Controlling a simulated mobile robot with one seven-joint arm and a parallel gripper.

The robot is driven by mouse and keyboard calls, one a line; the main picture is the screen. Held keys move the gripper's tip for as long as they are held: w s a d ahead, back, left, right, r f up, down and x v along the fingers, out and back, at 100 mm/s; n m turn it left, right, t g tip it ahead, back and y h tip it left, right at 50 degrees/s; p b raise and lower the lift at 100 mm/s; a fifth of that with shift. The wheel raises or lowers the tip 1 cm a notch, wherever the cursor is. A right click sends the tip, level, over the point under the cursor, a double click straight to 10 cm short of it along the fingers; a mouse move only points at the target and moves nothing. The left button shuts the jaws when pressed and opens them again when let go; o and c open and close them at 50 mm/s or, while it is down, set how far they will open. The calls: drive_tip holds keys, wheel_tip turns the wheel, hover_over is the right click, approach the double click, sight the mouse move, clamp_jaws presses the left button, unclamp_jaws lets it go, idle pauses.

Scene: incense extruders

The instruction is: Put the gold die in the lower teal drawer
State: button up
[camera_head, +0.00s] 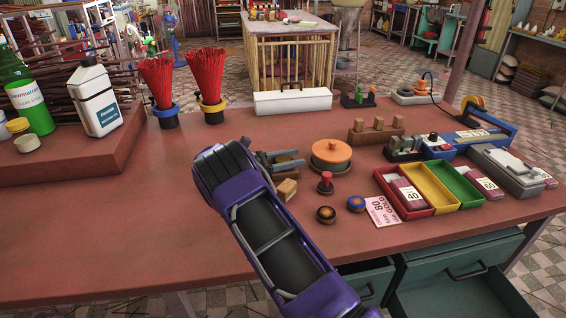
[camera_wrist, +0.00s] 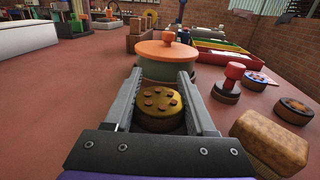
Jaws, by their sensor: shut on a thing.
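The gold die (camera_wrist: 160,106) is a round gold-brown disc with several small dark holes. In the wrist view it sits between the two grey fingers of my gripper (camera_wrist: 163,97), which are shut on it. In the head view my gripper (camera_head: 286,158) is low over the table's middle, and the die is mostly hidden by the fingers. I cannot tell whether the die still touches the table. The lower teal drawer (camera_head: 450,301) is pulled open below the table's front right edge. A teal drawer front (camera_head: 466,272) with a handle is above it.
A wooden block (camera_head: 287,190) lies close beside my gripper. An orange-lidded pot (camera_head: 331,155) is just beyond the fingers. A red-knobbed stamp (camera_head: 325,183) and two dark round dies (camera_head: 326,215) (camera_head: 356,203) lie to the right. Coloured trays (camera_head: 430,186) stand further right. The table's front left is clear.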

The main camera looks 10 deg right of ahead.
clamp_jaws()
